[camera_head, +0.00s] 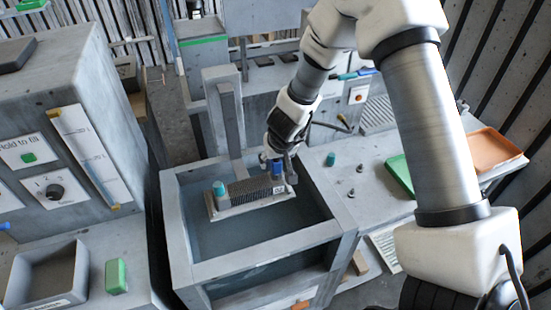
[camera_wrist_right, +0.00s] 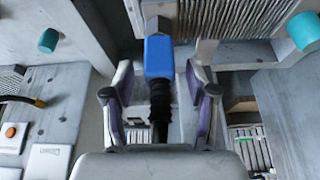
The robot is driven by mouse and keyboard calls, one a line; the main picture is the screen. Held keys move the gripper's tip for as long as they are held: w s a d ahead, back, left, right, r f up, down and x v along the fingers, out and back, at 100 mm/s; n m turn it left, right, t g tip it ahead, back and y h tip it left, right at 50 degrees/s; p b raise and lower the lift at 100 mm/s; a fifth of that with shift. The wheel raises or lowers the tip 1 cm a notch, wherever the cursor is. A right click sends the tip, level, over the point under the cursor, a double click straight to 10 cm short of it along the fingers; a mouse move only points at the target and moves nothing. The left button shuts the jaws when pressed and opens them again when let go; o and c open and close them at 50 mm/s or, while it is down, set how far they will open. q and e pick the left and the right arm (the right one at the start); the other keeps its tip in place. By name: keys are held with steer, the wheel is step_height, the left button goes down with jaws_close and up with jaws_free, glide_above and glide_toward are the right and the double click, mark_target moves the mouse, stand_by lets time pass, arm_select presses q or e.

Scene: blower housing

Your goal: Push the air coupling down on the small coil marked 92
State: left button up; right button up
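The small coil (camera_head: 252,188) is a finned grey block over the open tank, with a teal cap (camera_head: 219,189) at its left end. A small label (camera_head: 279,190) sits at its right end; its number is too small to read. The blue air coupling (camera_head: 277,168) stands at the coil's right end. In the wrist view, the coupling (camera_wrist_right: 159,57) has a black ribbed hose below it in the picture, and the coil's fins (camera_wrist_right: 245,18) are beside it. My right gripper (camera_wrist_right: 160,85) is around the coupling, its fingers apart with gaps on both sides. Whether the coupling is fully seated is unclear.
The tank (camera_head: 180,225) has raised walls around the coil. On the bench to the right are a teal cap (camera_head: 330,159), small dark stubs (camera_head: 359,168), a green tray (camera_head: 400,174) and an orange tray (camera_head: 495,151). A grey bin (camera_head: 48,275) is at lower left.

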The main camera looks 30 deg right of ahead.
steer(key=v, duration=1.2)
steer(key=shift+f, duration=0.1)
